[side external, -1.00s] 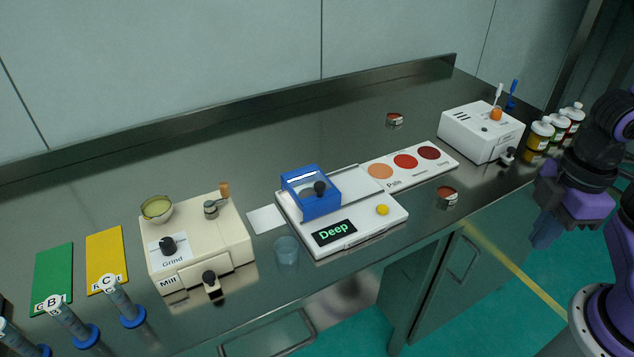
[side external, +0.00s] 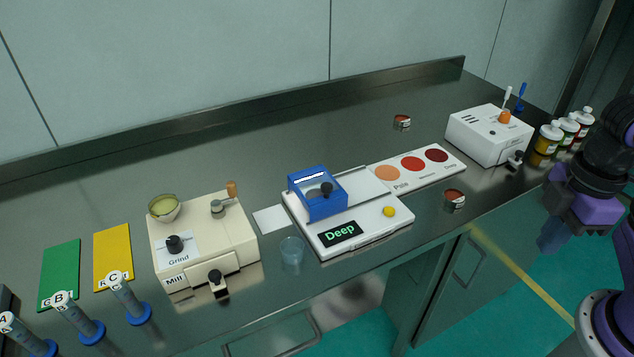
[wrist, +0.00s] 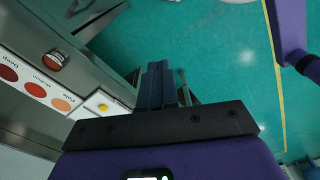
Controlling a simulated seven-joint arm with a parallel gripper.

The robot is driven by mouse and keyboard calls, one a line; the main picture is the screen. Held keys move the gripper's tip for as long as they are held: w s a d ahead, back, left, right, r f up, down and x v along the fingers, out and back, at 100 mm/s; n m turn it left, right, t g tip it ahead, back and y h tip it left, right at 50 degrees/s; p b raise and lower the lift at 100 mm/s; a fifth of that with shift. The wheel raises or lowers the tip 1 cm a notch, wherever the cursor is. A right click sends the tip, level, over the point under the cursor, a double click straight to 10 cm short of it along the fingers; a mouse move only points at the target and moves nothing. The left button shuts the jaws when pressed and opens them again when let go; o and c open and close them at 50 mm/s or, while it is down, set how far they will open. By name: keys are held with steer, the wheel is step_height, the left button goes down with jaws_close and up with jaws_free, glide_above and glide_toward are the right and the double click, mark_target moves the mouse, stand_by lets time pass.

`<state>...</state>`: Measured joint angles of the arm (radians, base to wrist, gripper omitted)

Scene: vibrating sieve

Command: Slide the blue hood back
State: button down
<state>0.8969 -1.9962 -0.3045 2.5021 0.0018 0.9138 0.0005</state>
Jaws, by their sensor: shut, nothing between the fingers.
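The blue hood (side external: 325,207) sits on the left part of a white device (side external: 372,233) whose display reads "Deep". It has a clear top window and a black knob (side external: 326,189). A pale flat plate lies to the right of the hood on the device. My gripper (side external: 548,243) hangs off the front edge of the bench at the far right, well apart from the hood. In the wrist view my gripper (wrist: 160,68) has its fingers together with nothing between them, over the green floor. The hood is not visible in the wrist view.
A cream mill (side external: 205,240) and a clear cup (side external: 291,252) stand left of the device. A colour card (side external: 450,168), a small red-filled dish (side external: 454,198) and a white box (side external: 487,140) with bottles beside it are to the right.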

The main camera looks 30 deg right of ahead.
steer(key=c, duration=1.1)
jaws_free()
steer(key=shift+w+a, duration=0.15)
steer(key=shift+c, duration=0.2)
steer(key=shift+o, duration=1.3)
steer(key=w+a+r+m, duration=0.4)
steer(key=w+a+m, duration=0.1)
steer(key=w+a, duration=0.2)
steer(key=shift+w, duration=0.45)
step_height(320, 180, up, 6)
steer(key=m, duration=1.7)
glide_above(327, 185)
step_height(327, 185, down, 17)
steer(key=shift+f, duration=0.1)
jaws_close()
